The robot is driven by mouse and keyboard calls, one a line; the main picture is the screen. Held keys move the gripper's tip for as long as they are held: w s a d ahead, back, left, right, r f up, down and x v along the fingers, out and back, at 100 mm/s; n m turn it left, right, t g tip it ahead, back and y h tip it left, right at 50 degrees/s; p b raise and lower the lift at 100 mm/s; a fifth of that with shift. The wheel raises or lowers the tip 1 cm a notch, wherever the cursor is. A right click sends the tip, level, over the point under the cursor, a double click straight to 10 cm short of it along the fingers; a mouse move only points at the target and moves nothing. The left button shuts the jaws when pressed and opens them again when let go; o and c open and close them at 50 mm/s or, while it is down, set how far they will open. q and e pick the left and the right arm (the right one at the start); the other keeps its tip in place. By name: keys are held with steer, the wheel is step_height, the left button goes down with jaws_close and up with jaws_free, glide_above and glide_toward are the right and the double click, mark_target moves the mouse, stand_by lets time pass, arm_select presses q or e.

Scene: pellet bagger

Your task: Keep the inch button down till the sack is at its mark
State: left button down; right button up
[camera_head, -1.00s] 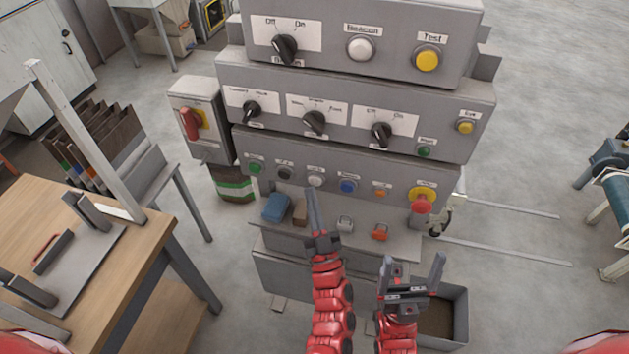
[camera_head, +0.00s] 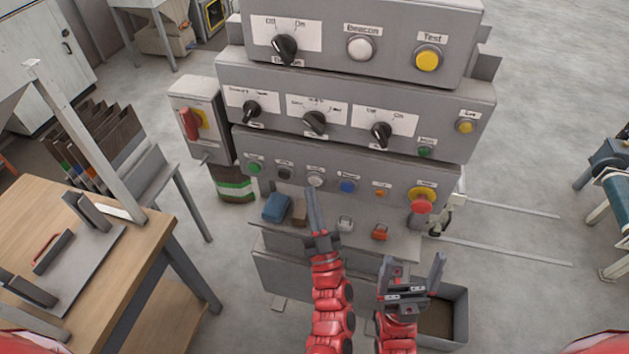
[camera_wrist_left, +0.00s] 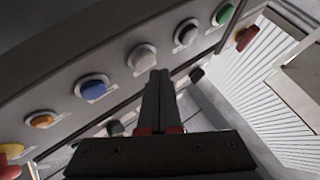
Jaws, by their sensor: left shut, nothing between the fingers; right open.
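The lower panel carries a row of buttons: green (camera_head: 253,167), black (camera_head: 284,172), white (camera_head: 315,179), blue (camera_head: 348,186) and orange (camera_head: 381,192). Their labels are too blurred to read, so I cannot tell which is the inch button. My left gripper (camera_head: 311,196) is shut and empty, its tips just below the white button. In the left wrist view the shut fingers (camera_wrist_left: 158,76) point close to the white button (camera_wrist_left: 142,57); I cannot tell whether they touch. My right gripper (camera_head: 412,266) is open and empty, lower right. I cannot make out a sack at a mark.
A red mushroom button on a yellow base (camera_head: 422,201) is at the row's right end. A shelf (camera_head: 365,240) below holds a blue block (camera_head: 276,207) and padlocks. A grey bin (camera_head: 458,310) stands at lower right. A wooden table (camera_head: 125,265) is on the left.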

arm_select(q)
steer(key=shift+w+d+b, duration=0.1)
steer(key=shift+w+b, duration=0.25)
steer(key=shift+w, duration=0.05)
steer(key=shift+w+d+b, duration=0.1)
steer(key=shift+w+b, duration=0.3)
steer(key=shift+w, duration=0.05)
stand_by(0.6)
steer(key=shift+s, duration=0.15)
stand_by(3.6)
steer(key=shift+s+a+p, duration=0.25)
steer(key=shift+s+p, duration=0.15)
steer(key=shift+s, duration=0.35)
steer(key=shift+s+a+p, duration=0.2)
steer(key=shift+s+p, duration=0.15)
steer(key=shift+s, duration=0.45)
steer(key=shift+s+a+p, duration=0.25)
steer(key=shift+s+p, duration=0.1)
steer(key=shift+s, duration=0.45)
steer(key=shift+s+a+p, duration=0.2)
steer(key=shift+s+p, duration=0.15)
steer(key=shift+s, duration=0.45)
